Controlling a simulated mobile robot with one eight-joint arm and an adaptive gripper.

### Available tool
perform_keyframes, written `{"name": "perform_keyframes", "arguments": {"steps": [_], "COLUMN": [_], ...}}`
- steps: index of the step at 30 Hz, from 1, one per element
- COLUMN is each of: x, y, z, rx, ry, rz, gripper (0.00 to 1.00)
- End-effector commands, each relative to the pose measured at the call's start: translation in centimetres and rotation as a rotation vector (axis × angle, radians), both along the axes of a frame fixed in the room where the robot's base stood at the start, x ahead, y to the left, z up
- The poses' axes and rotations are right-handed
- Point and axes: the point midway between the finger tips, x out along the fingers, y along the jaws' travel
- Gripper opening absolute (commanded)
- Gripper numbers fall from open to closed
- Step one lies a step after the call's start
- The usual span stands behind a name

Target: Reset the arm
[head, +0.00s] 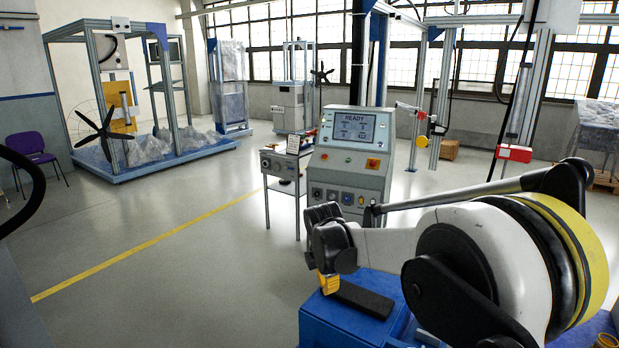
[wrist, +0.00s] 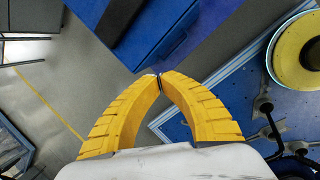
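My arm is folded in front of my body at the right of the head view. My gripper (head: 328,284) hangs at its end, fingers down, over or beside a blue box-like surface. In the wrist view its two yellow fingers (wrist: 159,78) curve together and their tips meet. Nothing shows between them, so it is shut and empty. A dark pad (head: 362,298) lies on the blue surface close to the gripper. I cannot tell whether the fingers touch that surface.
A grey control console (head: 347,165) with a screen reading READY stands beyond the gripper. A small side table (head: 283,187) stands left of it. A blue-framed test rig (head: 150,170) and a purple chair (head: 33,150) are farther left. The floor around the yellow line (head: 150,242) is clear.

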Motion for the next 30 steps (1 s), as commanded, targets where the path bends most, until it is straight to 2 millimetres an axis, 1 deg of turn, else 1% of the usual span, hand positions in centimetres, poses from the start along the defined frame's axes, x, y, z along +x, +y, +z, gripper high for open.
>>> {"name": "perform_keyframes", "arguments": {"steps": [1, 3, 5, 6, 8, 10, 14, 15, 19, 24, 27, 30], "x": [-1.5, -3.3, -5.1, -6.3, -8.2, -10.5, -15.1, -16.5, -21.1, -26.8, -29.4, -31.3], "y": [-1.2, -2.6, -3.8, -4.6, -5.6, -6.9, -9.0, -9.5, -11.3, -13.0, -13.6, -14.0], "z": [1.9, 4.1, 5.9, 6.9, 8.3, 9.7, 11.5, 11.8, 12.4, 11.6, 10.8, 9.9], "rx": [0.032, 0.082, 0.127, 0.157, 0.204, 0.26, 0.369, 0.403, 0.518, 0.678, 0.764, 0.831], "ry": [-0.018, -0.045, -0.069, -0.083, -0.104, -0.129, -0.17, -0.182, -0.218, -0.256, -0.271, -0.28], "rz": [-0.08, -0.201, -0.303, -0.373, -0.474, -0.593, -0.812, -0.879, -1.096, -1.371, -1.509, -1.614], "gripper": [0.0, 0.0, 0.0, 0.0, 0.0, 0.0, 0.0, 0.0, 0.0, 0.0, 0.0, 0.0]}}
